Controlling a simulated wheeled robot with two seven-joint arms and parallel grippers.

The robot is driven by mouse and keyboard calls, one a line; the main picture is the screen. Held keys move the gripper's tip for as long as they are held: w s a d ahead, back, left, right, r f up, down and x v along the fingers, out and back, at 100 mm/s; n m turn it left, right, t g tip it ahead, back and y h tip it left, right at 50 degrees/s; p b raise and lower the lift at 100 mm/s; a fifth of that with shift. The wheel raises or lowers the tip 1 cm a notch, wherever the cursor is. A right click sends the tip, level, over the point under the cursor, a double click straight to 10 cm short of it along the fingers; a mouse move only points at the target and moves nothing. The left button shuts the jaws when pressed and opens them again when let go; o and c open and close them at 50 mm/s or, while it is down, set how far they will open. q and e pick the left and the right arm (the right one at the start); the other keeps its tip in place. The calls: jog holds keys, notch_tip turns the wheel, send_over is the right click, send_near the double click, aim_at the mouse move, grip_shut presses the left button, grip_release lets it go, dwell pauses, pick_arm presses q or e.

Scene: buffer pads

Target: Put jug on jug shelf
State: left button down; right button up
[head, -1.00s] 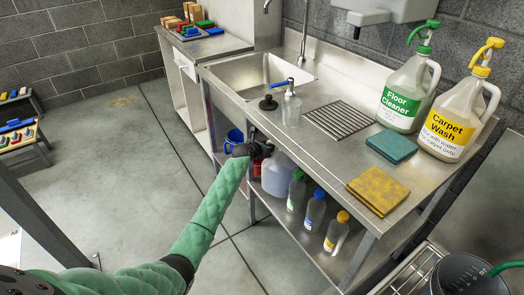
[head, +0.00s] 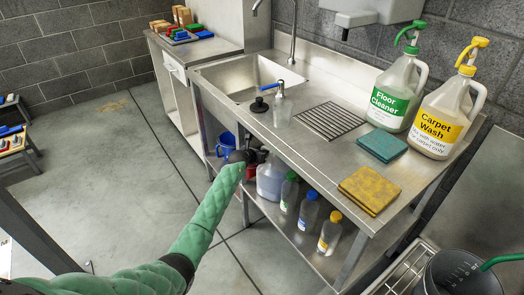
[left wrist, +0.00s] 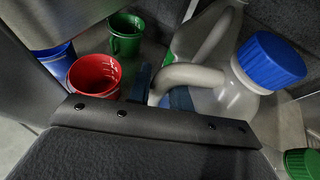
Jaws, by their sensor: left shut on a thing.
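A translucent jug (head: 270,184) stands on the lower shelf (head: 308,243) under the steel counter. The left wrist view shows its big blue cap (left wrist: 270,60) and pale curved handle (left wrist: 188,74). My left gripper (head: 247,157) reaches in under the counter edge beside the jug. In the left wrist view its dark finger pads (left wrist: 160,92) are shut on the jug handle. The jug looks upright; its top is hidden by the counter in the head view. My right gripper is not in view. I cannot tell which shelf is the jug shelf.
Small bottles (head: 308,211) stand right of the jug. A red cup (left wrist: 95,76), a green cup (left wrist: 125,35) and a blue cup (head: 226,144) are nearby. The counter holds a Floor Cleaner jug (head: 390,100), a Carpet Wash jug (head: 436,125) and sponges (head: 371,190). Floor at left is open.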

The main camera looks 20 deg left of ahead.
pick_arm(q)
jog(key=shift+r, duration=0.1)
jog(key=c, duration=1.3)
grip_release()
